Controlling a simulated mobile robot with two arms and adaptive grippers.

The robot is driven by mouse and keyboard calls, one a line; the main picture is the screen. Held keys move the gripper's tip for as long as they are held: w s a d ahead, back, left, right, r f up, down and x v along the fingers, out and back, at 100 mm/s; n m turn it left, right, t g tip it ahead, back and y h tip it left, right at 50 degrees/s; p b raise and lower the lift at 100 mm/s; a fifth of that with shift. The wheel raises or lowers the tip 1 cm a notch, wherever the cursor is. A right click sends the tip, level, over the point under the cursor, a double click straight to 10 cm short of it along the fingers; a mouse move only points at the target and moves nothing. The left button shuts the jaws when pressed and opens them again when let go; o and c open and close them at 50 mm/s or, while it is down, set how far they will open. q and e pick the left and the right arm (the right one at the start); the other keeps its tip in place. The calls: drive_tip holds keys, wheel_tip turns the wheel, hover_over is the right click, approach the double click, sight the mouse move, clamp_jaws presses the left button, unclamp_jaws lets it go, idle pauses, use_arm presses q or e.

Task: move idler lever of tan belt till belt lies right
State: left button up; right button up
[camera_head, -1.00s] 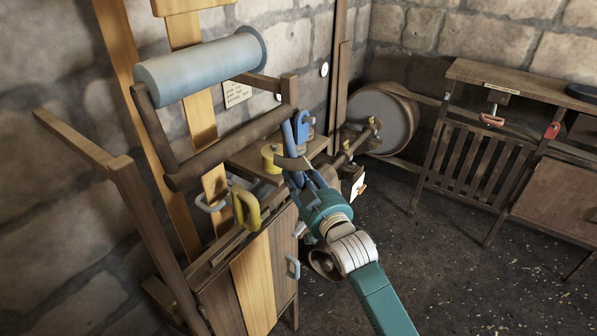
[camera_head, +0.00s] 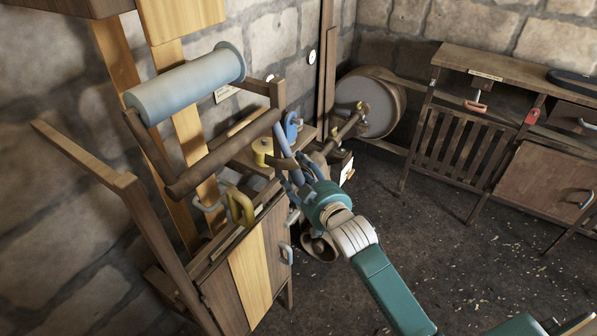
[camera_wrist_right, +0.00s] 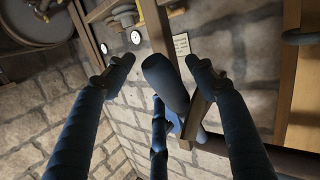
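A tan band (camera_head: 188,128), which looks like the tan belt, runs down behind the blue-grey roller (camera_head: 185,83). My right gripper (camera_head: 289,166) is at the right end of the wooden bench, near a blue-grey bar (camera_head: 281,140) that looks like a lever handle. In the right wrist view the gripper (camera_wrist_right: 160,66) has its fingers spread, with a dark blue round-ended bar (camera_wrist_right: 165,82) between them. I cannot tell whether they touch it. My left gripper is out of view.
A yellow spool (camera_head: 262,150) and a yellow handle (camera_head: 241,205) are left of the gripper. A blue bracket (camera_head: 292,127) stands just behind it. A large drum (camera_head: 368,103) and a slatted wooden bench (camera_head: 470,150) stand further right.

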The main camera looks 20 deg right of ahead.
drive_tip(key=s+r, duration=0.2)
drive_tip(key=s, duration=0.9)
drive_tip(key=shift+s+d, duration=0.4)
drive_tip(key=s+d+f+m+g+h+b, duration=0.15)
drive_tip(key=s+f+g, duration=0.35)
drive_tip(key=f, duration=1.7)
drive_tip(key=s+f+n+g+y+b, duration=0.1)
drive_tip(key=s+f+g+b, duration=0.4)
drive_tip(key=f, duration=1.8)
drive_tip(key=s+f+g, duration=0.1)
drive_tip(key=s+f, duration=0.7)
drive_tip(key=s, duration=0.4)
drive_tip(key=s+f+g+b, duration=0.1)
drive_tip(key=s+f+g, duration=0.1)
drive_tip(key=s+f, duration=0.6)
drive_tip(key=s+f+g+b, duration=0.1)
drive_tip(key=s+f+g, duration=0.1)
drive_tip(key=s+f, duration=0.6)
drive_tip(key=s+a, duration=0.1)
drive_tip(key=s, duration=0.6)
drive_tip(key=shift+s+m+h, duration=0.3)
drive_tip(key=shift+m+h, duration=0.05)
